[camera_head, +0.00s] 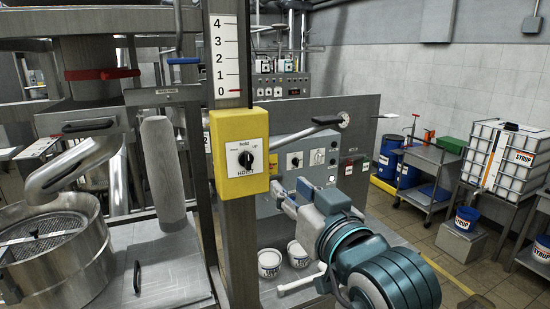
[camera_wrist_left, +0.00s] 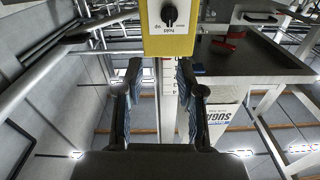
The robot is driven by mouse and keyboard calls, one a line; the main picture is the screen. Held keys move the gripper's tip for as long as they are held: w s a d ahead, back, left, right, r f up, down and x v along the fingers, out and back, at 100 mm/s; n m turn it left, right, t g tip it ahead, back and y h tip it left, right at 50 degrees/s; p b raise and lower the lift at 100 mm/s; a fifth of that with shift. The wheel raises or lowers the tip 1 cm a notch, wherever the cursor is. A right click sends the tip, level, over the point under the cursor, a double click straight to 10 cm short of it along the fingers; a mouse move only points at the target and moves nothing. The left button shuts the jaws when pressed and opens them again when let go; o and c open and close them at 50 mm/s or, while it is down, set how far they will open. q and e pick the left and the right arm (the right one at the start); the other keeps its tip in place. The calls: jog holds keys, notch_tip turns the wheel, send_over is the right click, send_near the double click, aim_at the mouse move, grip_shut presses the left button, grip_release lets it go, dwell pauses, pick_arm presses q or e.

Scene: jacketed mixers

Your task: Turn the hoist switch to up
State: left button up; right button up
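The hoist switch (camera_head: 246,158) is a black knob on a white plate, on the front of a yellow box (camera_head: 228,186) fixed to a grey post. The plate reads "HOIST" below the knob and "hold" above it; the knob seems to point at "hold". In the left wrist view the knob (camera_wrist_left: 169,15) is upside down at the top edge.
A scale (camera_head: 225,50) marked 0 to 4 stands above the box, its red marker at 0. A steel vessel (camera_head: 55,255) and a grey cylinder (camera_head: 163,170) are on the left. A control panel (camera_head: 300,160) stands behind my gripper, with white tubs (camera_head: 269,263) below.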

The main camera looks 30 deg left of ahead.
pick_arm(q)
jog(key=s, duration=0.2)
jog(key=p, duration=0.4)
send_near(249, 156)
jog(key=shift+n, duration=0.4)
jog(key=x, duration=0.9)
jog(key=shift+w+a+r, duration=0.1)
jog(key=shift+w+a, duration=0.05)
jog(key=shift+w, duration=0.15)
jog(key=shift+a, duration=0.1)
jog(key=shift+c, duration=0.5)
jog(key=shift+a, duration=0.1)
grip_shut()
